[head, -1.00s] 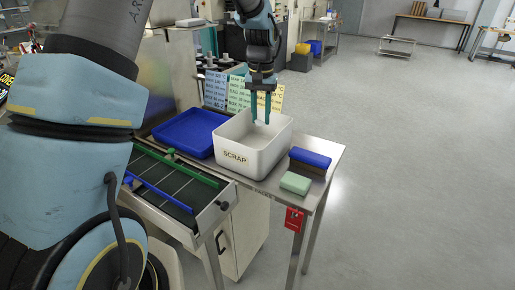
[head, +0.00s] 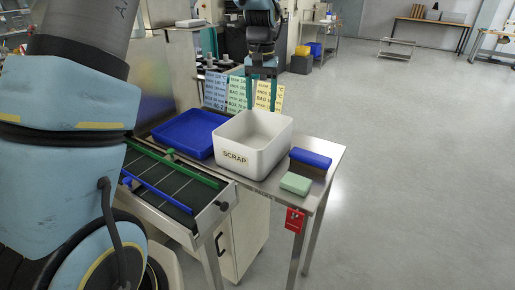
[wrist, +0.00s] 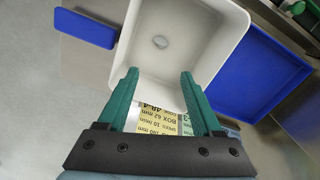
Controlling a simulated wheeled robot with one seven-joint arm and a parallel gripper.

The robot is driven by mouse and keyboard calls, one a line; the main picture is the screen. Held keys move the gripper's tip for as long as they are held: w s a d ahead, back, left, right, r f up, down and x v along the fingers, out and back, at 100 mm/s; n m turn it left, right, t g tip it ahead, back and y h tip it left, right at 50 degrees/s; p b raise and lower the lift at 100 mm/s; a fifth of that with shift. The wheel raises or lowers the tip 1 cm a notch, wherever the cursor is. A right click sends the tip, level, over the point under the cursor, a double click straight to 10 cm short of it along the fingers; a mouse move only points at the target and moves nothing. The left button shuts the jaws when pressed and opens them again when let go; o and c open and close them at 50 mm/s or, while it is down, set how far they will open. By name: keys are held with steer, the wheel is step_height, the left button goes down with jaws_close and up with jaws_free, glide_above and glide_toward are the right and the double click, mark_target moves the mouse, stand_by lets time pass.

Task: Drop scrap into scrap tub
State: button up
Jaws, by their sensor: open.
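The white scrap tub (head: 240,160), labelled SCRAP, stands on the steel table. My gripper (head: 262,108) is above and behind the tub's far side. In the wrist view my gripper (wrist: 158,75) has its two green fingers spread apart with nothing between them.
A blue tray (head: 186,132) lies left of the tub. A blue block (head: 311,158) and a pale green block (head: 296,184) lie to its right. Upright printed cards (head: 240,94) stand behind it. A conveyor (head: 175,190) runs at front left.

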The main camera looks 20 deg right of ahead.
step_height(320, 180, up, 7)
steer(key=shift+f+b, duration=0.2)
steer(key=shift+b, duration=0.25)
steer(key=s+a+f+n, duration=0.1)
steer(key=a+f, duration=0.2)
steer(key=a, duration=0.6)
steer(key=a+f+n, duration=0.2)
steer(key=a+f, duration=0.1)
steer(key=a, duration=0.6)
steer(key=s+a+f+n+t, duration=0.1)
steer(key=s+a+f, duration=0.4)
steer(key=s+a, duration=0.5)
steer(key=a+n, duration=0.1)
steer(key=a, duration=0.2)
steer(key=shift+s+a+f+t, duration=0.2)
steer(key=shift+a+t, duration=0.1)
steer(key=shift+a, duration=0.1)
steer(key=shift+w, duration=0.1)
